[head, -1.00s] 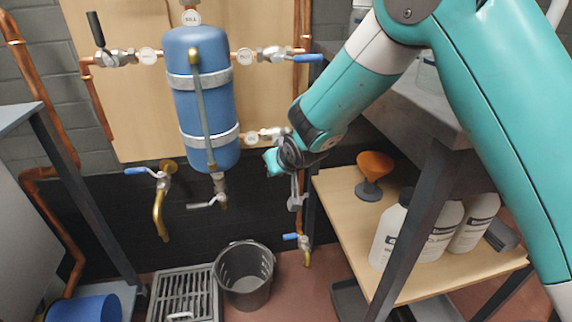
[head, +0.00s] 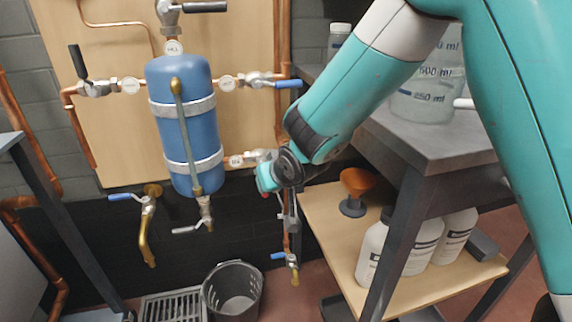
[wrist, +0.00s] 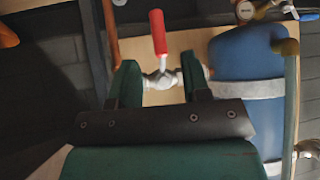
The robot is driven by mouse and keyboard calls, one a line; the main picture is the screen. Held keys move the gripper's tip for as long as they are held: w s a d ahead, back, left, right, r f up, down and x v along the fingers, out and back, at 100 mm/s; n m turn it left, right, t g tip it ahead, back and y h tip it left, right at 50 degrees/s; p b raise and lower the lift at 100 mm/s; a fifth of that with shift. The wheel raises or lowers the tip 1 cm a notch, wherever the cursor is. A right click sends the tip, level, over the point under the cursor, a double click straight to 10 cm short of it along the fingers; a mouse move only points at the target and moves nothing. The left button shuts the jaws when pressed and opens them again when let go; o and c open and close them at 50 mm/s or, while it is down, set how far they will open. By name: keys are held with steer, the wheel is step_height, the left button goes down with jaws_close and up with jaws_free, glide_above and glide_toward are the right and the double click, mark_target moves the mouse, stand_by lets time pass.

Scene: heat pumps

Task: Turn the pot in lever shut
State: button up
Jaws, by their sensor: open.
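A valve with a red lever (wrist: 158,32) sits on a short pipe beside the blue vessel in the wrist view. The lever stands across the pipe line. In the head view this appears to be the lower right valve (head: 262,156), beside a round tag (head: 236,161) too small to read. My gripper (head: 265,179) is at this valve and hides most of its lever. In the wrist view my open gripper (wrist: 160,78) has one finger on each side of the valve body, with a gap on both sides. I cannot tell whether a finger touches the lever.
The blue vessel (head: 187,130) stands left of my gripper. A blue-lever valve (head: 268,80) is above, and a black-lever valve (head: 95,87) is at left. A bucket (head: 233,293) stands below. A bench (head: 430,135) and shelf with bottles are close on the right.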

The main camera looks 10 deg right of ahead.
steer(key=p+v, duration=0.2)
steer(key=v, duration=0.7)
steer(key=shift+s+r, duration=0.25)
steer(key=shift+s, duration=0.05)
steer(key=shift+d, duration=0.1)
